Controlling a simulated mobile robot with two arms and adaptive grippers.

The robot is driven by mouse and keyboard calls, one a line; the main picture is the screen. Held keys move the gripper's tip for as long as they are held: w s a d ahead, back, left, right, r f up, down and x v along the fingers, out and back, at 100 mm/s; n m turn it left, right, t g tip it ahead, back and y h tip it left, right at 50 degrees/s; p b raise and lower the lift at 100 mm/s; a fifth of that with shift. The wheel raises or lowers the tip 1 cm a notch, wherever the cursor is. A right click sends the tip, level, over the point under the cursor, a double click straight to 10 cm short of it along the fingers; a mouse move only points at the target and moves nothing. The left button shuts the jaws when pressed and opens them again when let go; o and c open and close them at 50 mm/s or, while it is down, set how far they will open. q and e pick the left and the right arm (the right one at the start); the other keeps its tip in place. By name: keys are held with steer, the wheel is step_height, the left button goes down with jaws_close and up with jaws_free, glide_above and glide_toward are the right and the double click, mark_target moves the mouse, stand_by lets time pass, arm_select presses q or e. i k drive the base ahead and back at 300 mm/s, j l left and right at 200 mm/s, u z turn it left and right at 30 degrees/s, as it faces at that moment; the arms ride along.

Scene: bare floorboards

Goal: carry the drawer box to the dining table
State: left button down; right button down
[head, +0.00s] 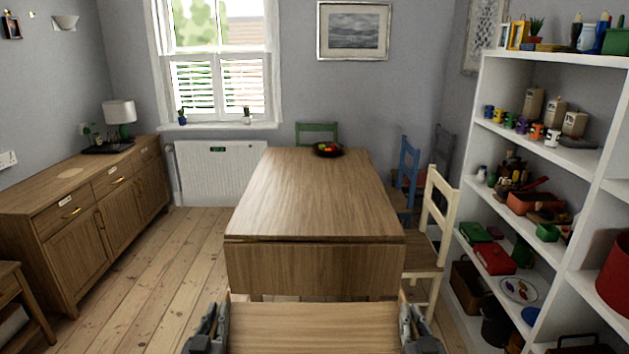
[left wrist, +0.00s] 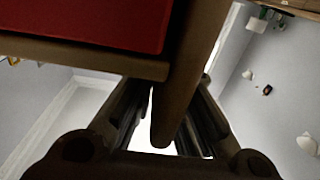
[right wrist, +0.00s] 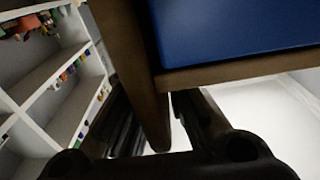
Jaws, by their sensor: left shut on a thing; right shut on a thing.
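The drawer box (head: 313,328) is a light wooden box at the bottom middle of the head view, in front of the near end of the dining table (head: 312,200). Its lower part is cut off. My left gripper (head: 215,325) is shut on its left side wall, and my right gripper (head: 410,325) is shut on its right side wall. In the left wrist view the fingers pinch the wooden wall (left wrist: 180,85) beside a red panel (left wrist: 90,20). In the right wrist view they pinch the other wall (right wrist: 140,80) beside a blue panel (right wrist: 230,25).
A dark bowl of fruit (head: 328,149) sits at the table's far end; the rest of the tabletop is clear. A cream chair (head: 428,245) and a blue chair (head: 407,175) stand along the right. A sideboard (head: 85,215) lines the left, white shelves (head: 540,150) the right. Floor between sideboard and table is free.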

mark_target(316, 185)
steer(key=i+j, duration=0.1)
steer(key=i, duration=3.9)
steer(key=l, duration=0.1)
